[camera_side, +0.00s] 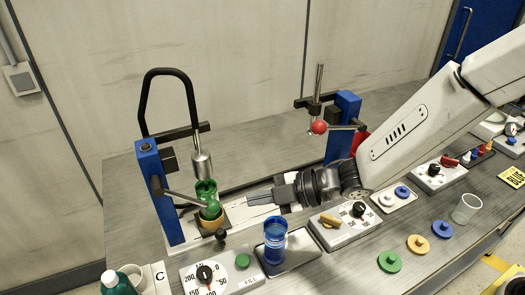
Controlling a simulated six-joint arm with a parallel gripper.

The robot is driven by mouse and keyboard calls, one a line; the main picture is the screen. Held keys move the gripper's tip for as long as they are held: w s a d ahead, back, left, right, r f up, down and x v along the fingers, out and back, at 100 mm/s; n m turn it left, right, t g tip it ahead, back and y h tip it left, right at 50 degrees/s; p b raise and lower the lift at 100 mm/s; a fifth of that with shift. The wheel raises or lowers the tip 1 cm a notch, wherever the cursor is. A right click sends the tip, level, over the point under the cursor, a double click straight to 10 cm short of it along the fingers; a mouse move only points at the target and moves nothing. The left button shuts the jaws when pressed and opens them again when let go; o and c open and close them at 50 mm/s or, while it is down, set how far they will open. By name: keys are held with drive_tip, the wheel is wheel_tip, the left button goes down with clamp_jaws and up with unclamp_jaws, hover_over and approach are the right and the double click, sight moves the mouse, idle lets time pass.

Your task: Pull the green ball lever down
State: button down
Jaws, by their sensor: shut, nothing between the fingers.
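The green ball (211,209) sits at the end of a grey lever (185,199) on the left blue pump post (160,191). The lever slopes slightly down to the right. My gripper (250,198) lies nearly level, points left and is shut and empty. Its tips are a short way right of the green ball and appear apart from it. A green cup (205,189) stands behind the ball, below the metal nozzle (201,165), by a yellow-orange ring (213,222).
A second blue post (343,125) with a red ball lever (319,127) stands at the right. A blue cup (275,240) stands on a tray (301,247) in front of my gripper. Dial boxes (222,276) line the front. A black hose (170,71) arches behind the left post.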

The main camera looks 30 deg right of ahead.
drive_tip(key=s+d+f+m+t+h, duration=0.15)
drive_tip(key=d+m+h, duration=0.85)
drive_tip(key=d, duration=1.1)
drive_tip(key=s+d+f+m+g+h, duration=0.1)
drive_tip(key=s+d+f+m+g, duration=0.1)
drive_tip(key=s+d+m+g, duration=0.4)
drive_tip(key=s+d+m, duration=0.2)
drive_tip(key=s+m, duration=0.2)
drive_tip(key=m, duration=0.1)
drive_tip(key=shift+d+h, duration=0.3)
drive_tip(key=shift+d, duration=0.05)
